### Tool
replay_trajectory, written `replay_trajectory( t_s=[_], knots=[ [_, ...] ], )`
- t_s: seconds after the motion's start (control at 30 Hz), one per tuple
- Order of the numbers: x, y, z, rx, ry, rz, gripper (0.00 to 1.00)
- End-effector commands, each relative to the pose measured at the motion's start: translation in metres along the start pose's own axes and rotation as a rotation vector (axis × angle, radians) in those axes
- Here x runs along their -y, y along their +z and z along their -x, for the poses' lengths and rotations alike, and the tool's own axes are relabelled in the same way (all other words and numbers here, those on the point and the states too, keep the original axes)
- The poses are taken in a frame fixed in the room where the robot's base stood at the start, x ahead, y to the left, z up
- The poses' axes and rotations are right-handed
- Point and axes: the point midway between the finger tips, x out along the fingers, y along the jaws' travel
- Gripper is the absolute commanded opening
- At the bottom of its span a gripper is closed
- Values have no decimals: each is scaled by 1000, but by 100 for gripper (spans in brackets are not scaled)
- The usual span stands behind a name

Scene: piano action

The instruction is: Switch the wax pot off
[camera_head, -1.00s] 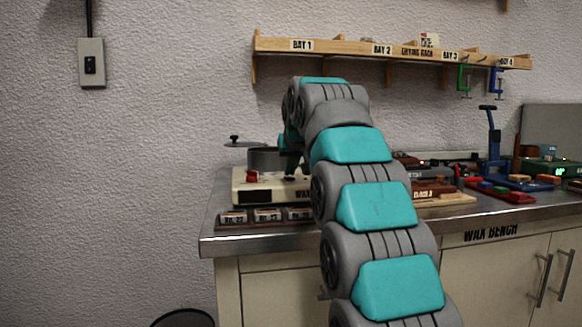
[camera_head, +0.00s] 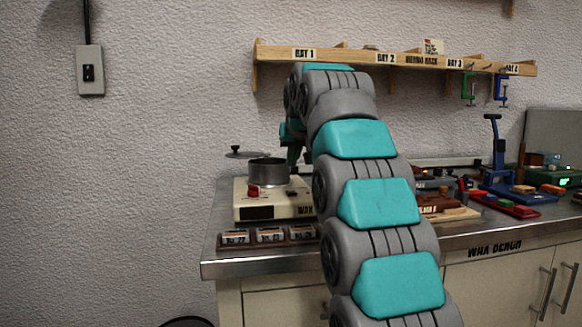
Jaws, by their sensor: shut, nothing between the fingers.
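The wax pot is a grey metal pot (camera_head: 268,173) on a cream base (camera_head: 285,207) at the left of the bench. A red control (camera_head: 253,191) sits on the base at the pot's front left. The base's front has a dark panel, and its lettering is partly hidden by my arm. Whether the control is on or off cannot be read. My gripper (camera_head: 293,156) is shut and empty, pointing down just behind and right of the pot's rim. Its tips are partly hidden, so contact with the pot cannot be told.
Several labelled small boxes (camera_head: 270,236) line the bench's front edge before the base. A dark lid (camera_head: 240,153) shows behind the pot. A wooden rack (camera_head: 330,55) hangs above. Blocks, a red tray (camera_head: 512,207) and a blue press (camera_head: 493,150) crowd the right.

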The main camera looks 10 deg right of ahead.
Motion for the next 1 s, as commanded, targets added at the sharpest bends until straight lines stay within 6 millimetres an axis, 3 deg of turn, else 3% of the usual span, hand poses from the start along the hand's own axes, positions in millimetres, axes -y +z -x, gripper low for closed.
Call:
replay_trajectory(
  t_s=[0.5,1.0],
  knots=[
    [0,-14,72,-2,0,0,0],
    [0,-14,81,0,0,0,0]
  ],
)
